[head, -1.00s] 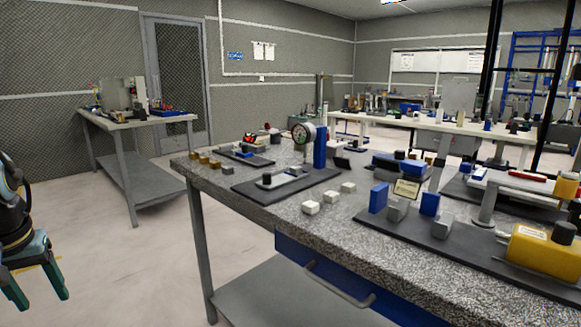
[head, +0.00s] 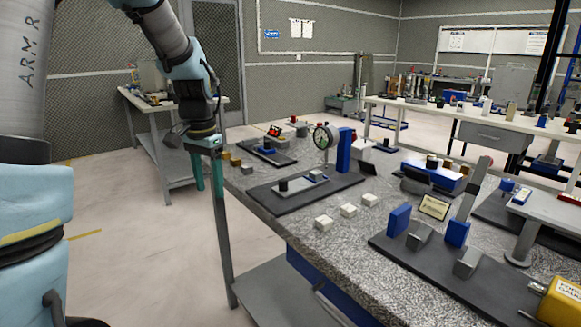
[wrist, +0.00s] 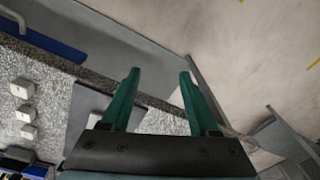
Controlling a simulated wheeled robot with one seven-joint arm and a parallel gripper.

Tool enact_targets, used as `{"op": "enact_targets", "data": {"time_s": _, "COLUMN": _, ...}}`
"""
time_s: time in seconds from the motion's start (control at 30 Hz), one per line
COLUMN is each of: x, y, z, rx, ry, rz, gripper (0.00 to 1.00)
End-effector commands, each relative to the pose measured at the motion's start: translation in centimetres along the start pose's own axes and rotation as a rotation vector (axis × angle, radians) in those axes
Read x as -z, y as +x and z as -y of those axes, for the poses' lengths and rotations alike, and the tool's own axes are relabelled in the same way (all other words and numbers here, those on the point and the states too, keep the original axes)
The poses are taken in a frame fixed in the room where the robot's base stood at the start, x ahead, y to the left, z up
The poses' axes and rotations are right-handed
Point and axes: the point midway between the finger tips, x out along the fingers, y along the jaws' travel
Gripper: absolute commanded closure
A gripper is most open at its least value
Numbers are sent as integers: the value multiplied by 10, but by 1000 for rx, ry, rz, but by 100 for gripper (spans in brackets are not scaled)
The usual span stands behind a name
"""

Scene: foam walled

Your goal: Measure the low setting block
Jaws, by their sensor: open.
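Three small pale blocks (head: 348,210) stand in a row on the speckled bench near its front edge. They also show at the left of the wrist view (wrist: 22,88). Which of them is the low setting block I cannot tell. Behind them a round dial gauge (head: 322,137) is mounted at a blue upright (head: 344,152) over a black base plate (head: 325,197). My gripper (head: 209,188) is open and empty, pointing down by the bench's left end. In the wrist view its green fingers (wrist: 160,75) are apart with nothing between them.
A smaller black plate with a blue device (head: 268,152) and small brass and grey cubes (head: 248,170) lie at the bench's left end. Right of the pale blocks is a black fixture board (head: 450,268) with blue and grey blocks. Bare benchtop surrounds the pale blocks.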

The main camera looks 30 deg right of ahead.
Motion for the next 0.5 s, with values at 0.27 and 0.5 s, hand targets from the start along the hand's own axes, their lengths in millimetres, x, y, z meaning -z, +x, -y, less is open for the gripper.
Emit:
{"op": "enact_targets", "data": {"time_s": 0.27, "x": 112, "y": -63, "z": -66, "rx": -31, "ry": 464, "rz": 28, "gripper": 39}}
{"op": "enact_targets", "data": {"time_s": 0.5, "x": 153, "y": -82, "z": -106, "rx": -47, "ry": 679, "rz": 43, "gripper": 39}}
